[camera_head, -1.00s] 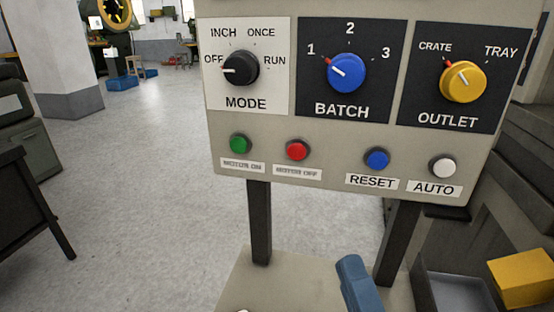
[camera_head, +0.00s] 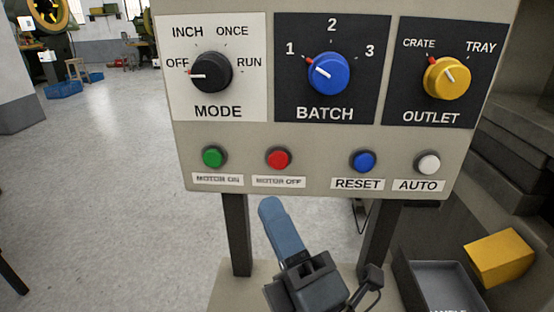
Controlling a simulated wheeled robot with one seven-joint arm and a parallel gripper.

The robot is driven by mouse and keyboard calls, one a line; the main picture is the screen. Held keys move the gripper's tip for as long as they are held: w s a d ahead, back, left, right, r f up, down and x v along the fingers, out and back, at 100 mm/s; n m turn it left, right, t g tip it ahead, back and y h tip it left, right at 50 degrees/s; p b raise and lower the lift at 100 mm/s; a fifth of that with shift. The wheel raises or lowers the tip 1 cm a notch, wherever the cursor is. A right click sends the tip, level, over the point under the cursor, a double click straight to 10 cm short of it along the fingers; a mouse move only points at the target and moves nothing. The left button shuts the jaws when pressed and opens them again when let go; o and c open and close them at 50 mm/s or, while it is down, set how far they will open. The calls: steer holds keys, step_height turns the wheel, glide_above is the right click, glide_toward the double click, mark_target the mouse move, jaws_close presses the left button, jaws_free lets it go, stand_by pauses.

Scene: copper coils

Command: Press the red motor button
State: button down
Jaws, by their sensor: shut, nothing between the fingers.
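The red button (camera_head: 278,159) sits on the lower part of the beige control panel (camera_head: 320,142), above a label reading MOTOR OFF. The green button (camera_head: 213,157) to its left has the label MOTOR ON. My gripper (camera_head: 270,204) is shut and empty. Its blue fingers point up toward the panel's lower edge, below the red button in the picture. I see a gap between the fingertips and the button, and cannot tell the exact depth.
A blue RESET button (camera_head: 363,161) and a white AUTO button (camera_head: 428,162) are to the right. Above are the black MODE knob (camera_head: 211,73) at OFF, blue BATCH knob (camera_head: 328,74) and yellow OUTLET knob (camera_head: 447,78). A grey tray (camera_head: 436,284) and yellow block (camera_head: 500,256) are lower right.

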mark_target(278, 160)
steer(key=shift+w+d+p, duration=0.15)
steer(key=shift+w+p, duration=1.15)
steer(key=shift+w, duration=2.85)
steer(key=shift+w, duration=0.1)
steer(key=shift+w, duration=0.3)
steer(key=shift+w, duration=0.5)
steer(key=shift+s, duration=0.95)
